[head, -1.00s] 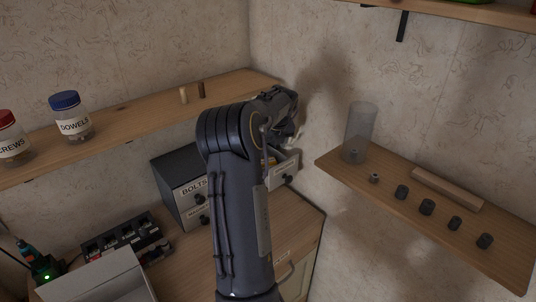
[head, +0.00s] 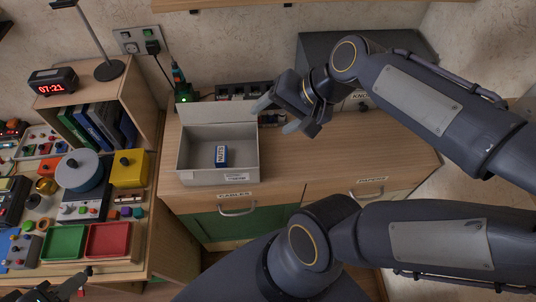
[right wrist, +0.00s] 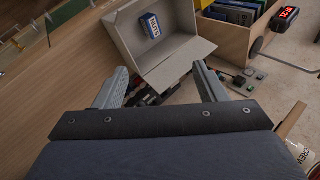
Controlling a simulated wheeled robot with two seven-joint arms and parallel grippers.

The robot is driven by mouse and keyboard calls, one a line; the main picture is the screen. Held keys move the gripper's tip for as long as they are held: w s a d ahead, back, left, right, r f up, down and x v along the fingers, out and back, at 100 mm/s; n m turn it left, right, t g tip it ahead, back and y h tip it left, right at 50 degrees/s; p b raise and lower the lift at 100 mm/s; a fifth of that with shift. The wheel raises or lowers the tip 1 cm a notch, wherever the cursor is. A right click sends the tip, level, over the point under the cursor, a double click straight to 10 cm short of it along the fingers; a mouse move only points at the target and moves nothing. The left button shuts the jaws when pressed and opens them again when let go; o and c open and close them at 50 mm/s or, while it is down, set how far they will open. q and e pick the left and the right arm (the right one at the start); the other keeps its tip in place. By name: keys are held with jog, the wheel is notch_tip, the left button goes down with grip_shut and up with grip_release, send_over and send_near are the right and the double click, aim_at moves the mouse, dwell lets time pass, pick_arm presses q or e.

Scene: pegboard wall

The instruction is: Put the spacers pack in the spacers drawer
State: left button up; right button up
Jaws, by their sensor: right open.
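No pack that I can read as spacers shows. A small blue and white pack (head: 221,155) lies inside an open grey box (head: 198,178); its label seems to read NUTS. It also shows in the right wrist view (right wrist: 150,26). My right gripper (head: 277,115) is open and empty, above the bench just right of the box; its fingers (right wrist: 161,72) point toward the box in the right wrist view. My left gripper (head: 66,288) is at the bottom left corner, too small and cut off to judge. No spacers drawer label is readable; my right arm hides much of the dark drawer cabinet (head: 318,45).
Drawers labelled CABLES (head: 236,203) and PAPERS (head: 371,186) are in the bench front. A dark rack (head: 237,91) stands behind the box. A shelf unit with books (head: 150,100) and a clock (head: 52,80) stands left. Bare bench top (head: 330,155) lies right of the box.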

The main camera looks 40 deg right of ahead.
jog(key=s+a+f+n, duration=0.3)
jog(key=s+a+n, duration=0.2)
jog(key=n, duration=0.3)
jog(key=shift+a+n, duration=0.3)
jog(key=shift+a, duration=0.35)
